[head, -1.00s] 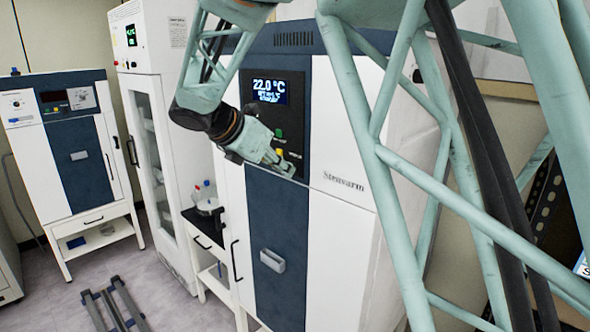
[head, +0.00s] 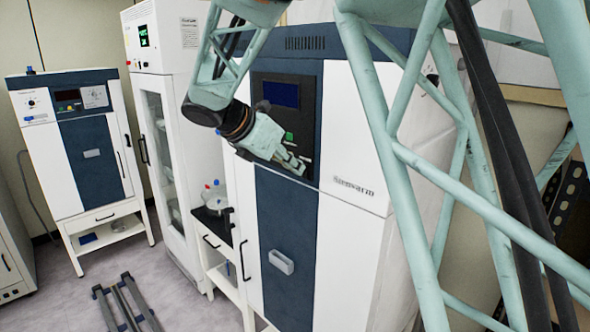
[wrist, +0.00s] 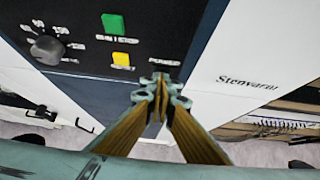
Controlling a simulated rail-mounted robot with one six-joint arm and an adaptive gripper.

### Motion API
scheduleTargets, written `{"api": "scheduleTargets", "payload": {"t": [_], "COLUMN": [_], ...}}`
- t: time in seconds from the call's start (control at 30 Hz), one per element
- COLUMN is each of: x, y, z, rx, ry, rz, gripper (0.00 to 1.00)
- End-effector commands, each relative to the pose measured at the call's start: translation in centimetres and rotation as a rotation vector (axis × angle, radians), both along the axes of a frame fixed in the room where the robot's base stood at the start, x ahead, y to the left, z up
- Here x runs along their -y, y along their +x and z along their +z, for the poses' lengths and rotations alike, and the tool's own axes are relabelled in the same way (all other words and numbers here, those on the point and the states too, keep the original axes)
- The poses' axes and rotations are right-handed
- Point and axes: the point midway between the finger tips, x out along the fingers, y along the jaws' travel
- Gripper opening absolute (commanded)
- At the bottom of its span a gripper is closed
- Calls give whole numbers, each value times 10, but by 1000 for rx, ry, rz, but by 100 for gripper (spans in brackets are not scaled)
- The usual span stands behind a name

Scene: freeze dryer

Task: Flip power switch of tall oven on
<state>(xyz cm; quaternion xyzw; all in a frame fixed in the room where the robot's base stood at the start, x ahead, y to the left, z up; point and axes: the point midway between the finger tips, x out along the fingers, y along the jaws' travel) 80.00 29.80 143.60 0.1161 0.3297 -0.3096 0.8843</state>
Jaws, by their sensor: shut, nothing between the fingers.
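The tall oven (head: 352,140) is white with a dark blue centre strip and the name "Stenvarm". Its display (head: 281,94) is dark, with no readout showing. My gripper (head: 294,165) is shut and empty at the lower right of the control panel. In the wrist view, my gripper's fingertips (wrist: 163,78) are beside the "POWER" label (wrist: 166,62). The power switch itself is hidden or too small to make out, and I cannot tell whether the tips touch it. A green button (wrist: 113,24), a yellow button (wrist: 121,59) and a grey knob (wrist: 47,49) are on the panel.
A tall white glass-door cabinet (head: 165,45) and a small black-topped table (head: 211,215) with bottles stand left of the oven. A smaller blue-and-white oven (head: 92,154) is at the far left. Floor (head: 60,290) shows at the lower left.

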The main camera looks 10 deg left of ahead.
Motion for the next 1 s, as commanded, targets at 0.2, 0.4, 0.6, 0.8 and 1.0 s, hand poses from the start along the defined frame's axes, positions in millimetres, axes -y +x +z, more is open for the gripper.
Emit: {"api": "scheduleTargets", "payload": {"t": [0.2,0.4,0.6,0.8,1.0], "x": [5,5,-2,-14,-28], "y": [3,2,-6,-22,-39], "z": [4,4,6,8,22], "rx": [6,6,5,3,5], "ry": [-5,-6,-5,-4,-1], "rz": [-5,-6,-6,-7,-10], "gripper": [0,0,0,0,0]}}
